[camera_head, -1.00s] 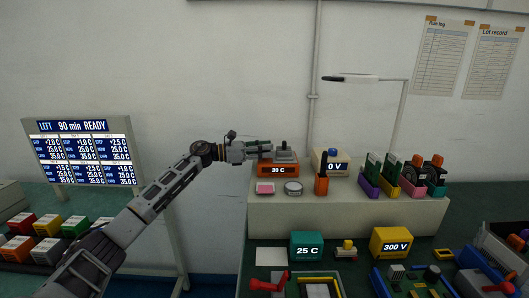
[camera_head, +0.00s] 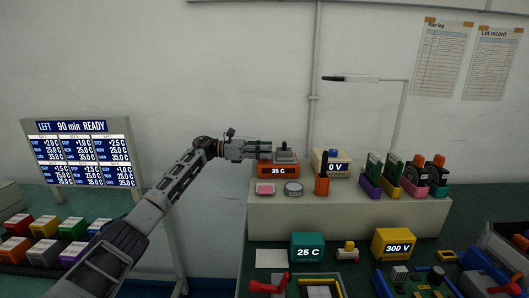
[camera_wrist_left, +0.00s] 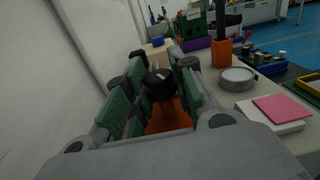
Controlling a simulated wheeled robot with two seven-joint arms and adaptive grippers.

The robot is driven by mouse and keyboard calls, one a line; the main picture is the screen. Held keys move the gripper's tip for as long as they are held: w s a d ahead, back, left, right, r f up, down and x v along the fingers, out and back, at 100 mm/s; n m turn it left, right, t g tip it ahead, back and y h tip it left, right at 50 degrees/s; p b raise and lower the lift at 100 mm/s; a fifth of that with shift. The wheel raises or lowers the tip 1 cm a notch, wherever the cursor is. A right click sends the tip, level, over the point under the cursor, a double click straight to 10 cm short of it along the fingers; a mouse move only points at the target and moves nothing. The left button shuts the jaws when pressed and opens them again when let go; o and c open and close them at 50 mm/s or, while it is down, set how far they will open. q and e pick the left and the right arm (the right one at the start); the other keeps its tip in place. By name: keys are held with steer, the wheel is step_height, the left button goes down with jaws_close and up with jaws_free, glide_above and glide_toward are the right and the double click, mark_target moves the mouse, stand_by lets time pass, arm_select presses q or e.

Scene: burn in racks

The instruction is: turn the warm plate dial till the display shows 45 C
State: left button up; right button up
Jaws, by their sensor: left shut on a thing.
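The warm plate (camera_head: 278,170) is an orange box with a grey top on the raised shelf, and its display reads 35 C. Its dark dial (camera_head: 284,147) stands up from the top. My left gripper (camera_head: 268,150) reaches in from the left at the dial's height. In the left wrist view the gripper's green-padded fingers (camera_wrist_left: 160,92) are closed around the black dial (camera_wrist_left: 159,84), with the orange body below. The fingers partly hide the dial. My right gripper is in neither view.
On the shelf (camera_head: 330,213) stand a pink pad (camera_head: 265,188), a round grey tin (camera_head: 293,188), an orange holder (camera_head: 322,186) and a box reading 0 V (camera_head: 333,162). A teal box reading 25 C (camera_head: 307,247) and a yellow box reading 300 V (camera_head: 394,244) sit lower.

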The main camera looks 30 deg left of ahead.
arm_select(q)
steer(key=shift+r+g, duration=0.1)
steer(key=shift+g, duration=0.4)
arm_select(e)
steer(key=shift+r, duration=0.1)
arm_select(q)
steer(key=shift+m+g+h, duration=0.3)
steer(key=shift+m, duration=0.2)
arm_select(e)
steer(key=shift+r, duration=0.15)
arm_select(q)
steer(key=shift+m+g, duration=0.4)
steer(key=shift+g, duration=0.3)
steer(key=shift+m+g+h+b, duration=0.3)
steer(key=shift+g, duration=0.2)
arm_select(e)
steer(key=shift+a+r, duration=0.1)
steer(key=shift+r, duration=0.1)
arm_select(q)
steer(key=shift+m+g, duration=0.3)
steer(key=shift+g, duration=0.1)
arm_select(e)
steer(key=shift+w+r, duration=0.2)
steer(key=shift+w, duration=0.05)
